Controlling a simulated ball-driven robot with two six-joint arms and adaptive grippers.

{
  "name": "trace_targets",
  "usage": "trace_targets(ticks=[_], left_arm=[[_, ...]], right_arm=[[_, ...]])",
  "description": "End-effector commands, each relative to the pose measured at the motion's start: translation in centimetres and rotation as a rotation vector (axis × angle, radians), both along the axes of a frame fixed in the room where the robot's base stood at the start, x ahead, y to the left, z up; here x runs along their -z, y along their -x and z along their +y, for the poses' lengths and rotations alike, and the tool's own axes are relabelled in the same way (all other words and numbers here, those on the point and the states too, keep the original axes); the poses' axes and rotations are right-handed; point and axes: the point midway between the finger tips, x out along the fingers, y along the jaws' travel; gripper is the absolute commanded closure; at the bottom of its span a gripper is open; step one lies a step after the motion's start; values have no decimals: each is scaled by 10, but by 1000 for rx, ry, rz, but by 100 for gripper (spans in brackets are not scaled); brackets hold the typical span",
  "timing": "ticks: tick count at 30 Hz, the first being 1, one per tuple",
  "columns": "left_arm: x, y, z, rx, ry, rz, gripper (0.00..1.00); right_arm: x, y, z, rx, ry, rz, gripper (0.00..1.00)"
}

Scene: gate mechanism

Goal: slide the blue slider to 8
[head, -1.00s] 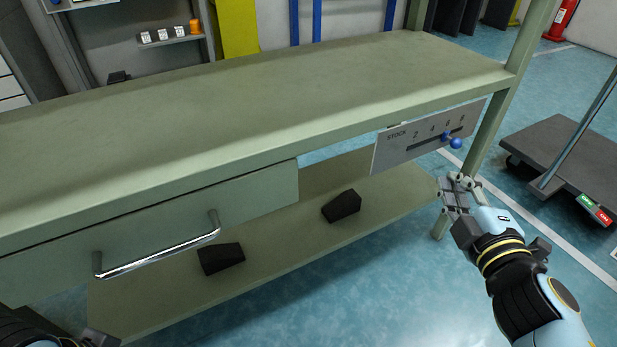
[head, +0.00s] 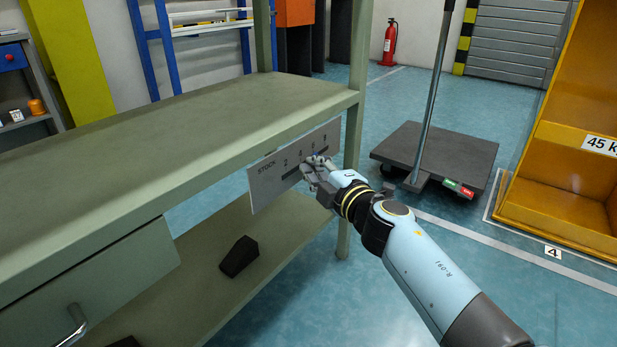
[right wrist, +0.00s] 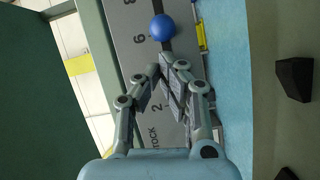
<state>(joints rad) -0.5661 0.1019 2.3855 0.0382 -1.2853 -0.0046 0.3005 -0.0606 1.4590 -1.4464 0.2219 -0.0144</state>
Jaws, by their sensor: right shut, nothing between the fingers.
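The grey STOCK panel (head: 270,182) hangs under the bench top, with numbers 2 to 8 beside a dark slot. The blue slider's round knob (right wrist: 162,28) shows in the right wrist view, close to the 6; the 6 mark (right wrist: 140,40) is just left of it. My right gripper (head: 312,168) is in front of the panel and largely hides the knob in the head view. In the right wrist view my right gripper (right wrist: 165,72) is shut and empty, its tips on the low-number side of the knob, apart from it in the picture. My left gripper is out of view.
The green bench (head: 200,120) has a post (head: 352,150) right of the panel and a lower shelf (head: 285,225) holding a dark wedge (head: 239,256). A grey trolley (head: 440,150) and yellow rack (head: 560,205) stand right. Floor between bench and trolley is clear.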

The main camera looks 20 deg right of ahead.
Motion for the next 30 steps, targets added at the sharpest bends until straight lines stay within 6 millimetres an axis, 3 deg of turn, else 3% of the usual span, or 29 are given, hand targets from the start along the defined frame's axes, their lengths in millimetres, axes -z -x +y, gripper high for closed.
trace_targets(ticks=[13, 22, 30], left_arm=[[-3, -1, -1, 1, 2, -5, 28], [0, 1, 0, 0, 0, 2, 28], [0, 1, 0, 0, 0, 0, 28]], right_arm=[[0, -3, -5, 0, -1, -1, 100], [0, -32, -42, 1, 1, 0, 100], [0, -35, -47, 2, -1, 0, 100]])
